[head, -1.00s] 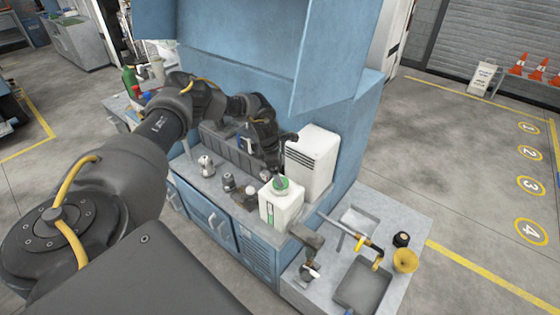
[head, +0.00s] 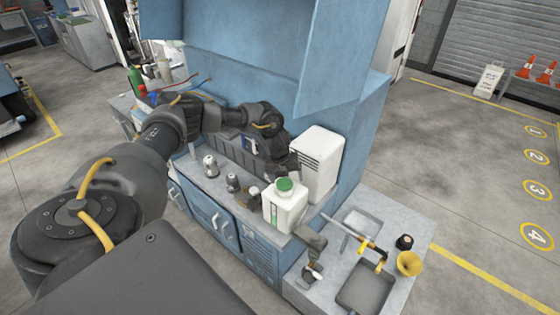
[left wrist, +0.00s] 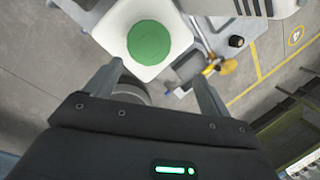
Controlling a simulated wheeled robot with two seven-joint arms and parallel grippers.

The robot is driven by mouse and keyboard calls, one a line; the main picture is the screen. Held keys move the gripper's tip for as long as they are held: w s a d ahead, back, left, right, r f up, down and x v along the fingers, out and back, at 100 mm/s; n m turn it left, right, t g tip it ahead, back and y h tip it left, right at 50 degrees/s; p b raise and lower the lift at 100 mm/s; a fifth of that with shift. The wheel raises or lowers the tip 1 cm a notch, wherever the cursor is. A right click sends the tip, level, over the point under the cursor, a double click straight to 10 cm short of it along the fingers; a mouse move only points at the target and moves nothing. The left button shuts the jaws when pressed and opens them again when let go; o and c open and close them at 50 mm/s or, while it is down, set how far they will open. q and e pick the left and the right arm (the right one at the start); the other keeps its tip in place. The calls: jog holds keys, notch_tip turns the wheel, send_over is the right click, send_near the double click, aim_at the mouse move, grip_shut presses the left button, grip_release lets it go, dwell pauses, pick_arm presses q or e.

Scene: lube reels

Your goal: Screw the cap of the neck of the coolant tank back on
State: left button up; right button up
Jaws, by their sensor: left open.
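The coolant tank (head: 281,212) is a white jug standing on the grey bench top. A green cap (head: 285,184) sits on top of it and hides the neck; I cannot tell how tight it is. In the left wrist view the cap (left wrist: 151,42) shows as a green disc on the white tank (left wrist: 112,22), beyond my fingers. My left gripper (head: 287,164) is just behind the cap, apart from it. The left wrist view shows its two fingers (left wrist: 157,84) spread, with nothing between them. My right gripper is not in view.
A white ribbed box (head: 315,165) stands close behind the tank, beside the gripper. Several small metal items, including a silver can (head: 210,166), stand left of the tank. A lower side bench holds a grey tray (head: 365,288) and a yellow funnel (head: 409,263). A blue cabinet (head: 245,45) overhangs the bench.

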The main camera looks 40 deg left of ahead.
pick_arm(q)
jog(key=n, duration=0.6)
jog(key=n+t+y+b, duration=0.2)
jog(key=n+b, duration=0.2)
jog(key=n, duration=2.2)
send_near(284, 183)
jog(key=shift+g, duration=0.3)
jog(key=b+x, duration=0.5)
jog(key=x, duration=0.2)
jog(key=shift+w+d, duration=0.1)
jog(key=shift+d, duration=0.1)
jog(key=shift+b+x, duration=0.5)
jog(key=shift+x, duration=0.3)
jog(key=shift+w+a, duration=0.1)
jog(key=shift+a, duration=0.05)
